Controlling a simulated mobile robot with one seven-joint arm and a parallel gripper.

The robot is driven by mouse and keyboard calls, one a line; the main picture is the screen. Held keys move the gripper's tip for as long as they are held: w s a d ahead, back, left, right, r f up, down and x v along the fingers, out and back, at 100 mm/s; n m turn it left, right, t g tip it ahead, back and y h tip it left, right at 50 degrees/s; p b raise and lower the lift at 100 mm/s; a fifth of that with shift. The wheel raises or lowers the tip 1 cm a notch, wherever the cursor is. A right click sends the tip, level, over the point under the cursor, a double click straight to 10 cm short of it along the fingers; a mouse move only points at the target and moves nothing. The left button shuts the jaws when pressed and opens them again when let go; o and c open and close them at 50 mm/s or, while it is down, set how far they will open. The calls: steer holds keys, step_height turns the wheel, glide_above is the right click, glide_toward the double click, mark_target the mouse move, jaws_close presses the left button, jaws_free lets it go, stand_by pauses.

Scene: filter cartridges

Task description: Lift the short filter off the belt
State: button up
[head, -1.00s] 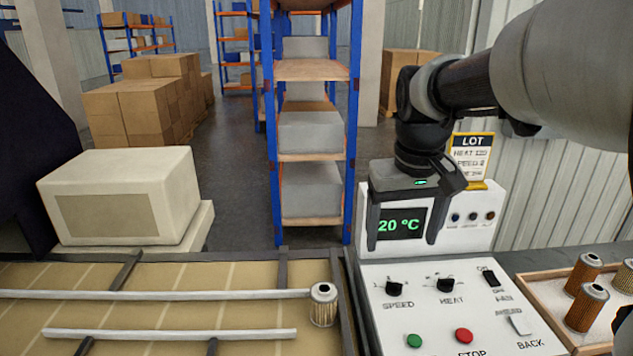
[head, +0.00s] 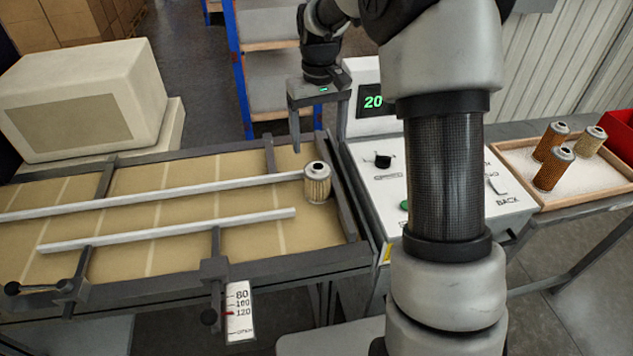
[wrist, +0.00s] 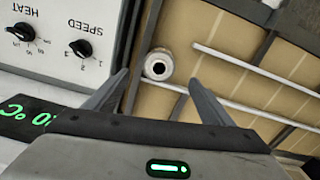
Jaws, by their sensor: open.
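The short filter (head: 317,186) stands upright at the right end of the tan belt (head: 185,180), by the end of the rear white guide rail. It has cream pleated sides and a grey metal cap with a dark hole. My gripper (head: 320,138) is open and empty, above and behind the filter in the head view. In the wrist view the filter (wrist: 158,67) shows from above, just beyond and between the fingertips of my gripper (wrist: 158,80), not touching them as far as I can tell.
Two white guide rails (head: 170,230) run along the belt. A control panel (head: 365,150) with knobs and a display stands right of the belt. A wooden tray (head: 600,194) at the right holds three filters. A cream box (head: 75,100) sits behind the belt.

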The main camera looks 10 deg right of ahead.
mark_target(318, 167)
steer(key=f, duration=1)
steer(key=shift+w+f, duration=0.25)
steer(key=shift+f, duration=0.1)
steer(key=shift+c, duration=0.2)
steer(key=c, duration=1.4)
steer(key=shift+o, duration=0.2)
steer(key=shift+r, duration=0.1)
